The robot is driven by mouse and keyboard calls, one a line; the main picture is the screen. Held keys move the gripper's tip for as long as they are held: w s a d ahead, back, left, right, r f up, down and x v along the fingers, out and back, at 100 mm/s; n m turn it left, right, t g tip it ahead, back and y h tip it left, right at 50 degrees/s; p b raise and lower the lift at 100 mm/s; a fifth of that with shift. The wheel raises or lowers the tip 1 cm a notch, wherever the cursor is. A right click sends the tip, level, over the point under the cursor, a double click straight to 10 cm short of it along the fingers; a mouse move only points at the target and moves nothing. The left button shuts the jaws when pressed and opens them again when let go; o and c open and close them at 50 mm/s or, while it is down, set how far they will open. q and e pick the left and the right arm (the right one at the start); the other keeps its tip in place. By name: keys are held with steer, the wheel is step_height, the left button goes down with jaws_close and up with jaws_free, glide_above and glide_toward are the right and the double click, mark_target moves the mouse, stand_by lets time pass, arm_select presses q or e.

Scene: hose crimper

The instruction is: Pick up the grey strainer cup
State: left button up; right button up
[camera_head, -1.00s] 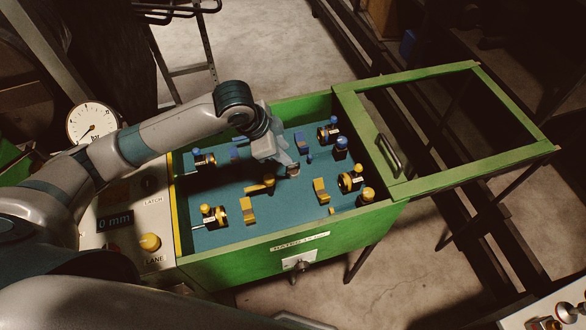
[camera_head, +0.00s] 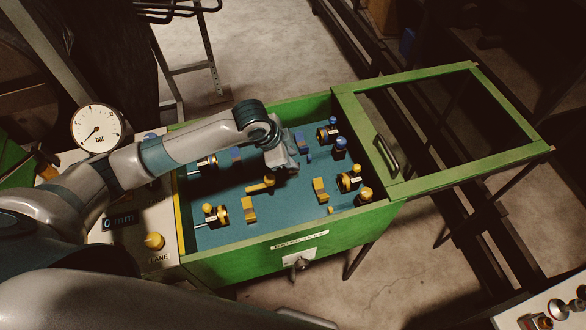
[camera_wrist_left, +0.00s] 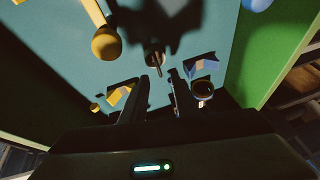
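The grey strainer cup shows in the left wrist view (camera_wrist_left: 154,59) as a small round cup with a thin pin-like piece in front of it. It stands on the teal floor of the green box, just beyond my left fingertips and roughly between them. In the head view my left gripper hides it. My left gripper (camera_head: 291,168) points down into the middle of the box. In the left wrist view its two dark fingers (camera_wrist_left: 160,78) are apart with a gap between them, so it is open and empty. My right gripper is not in view.
The green box (camera_head: 250,262) has raised walls. A yellow lever (camera_head: 262,187), a yellow block (camera_head: 320,189), a blue block (camera_head: 302,141) and several knobbed fittings (camera_head: 350,180) surround the gripper. An open green lid frame (camera_head: 470,172) extends right. A gauge (camera_head: 97,128) stands left.

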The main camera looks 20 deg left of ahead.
arm_select(q)
steer(key=shift+p+x, duration=0.3)
steer(key=shift+x, duration=1.15)
jaws_close()
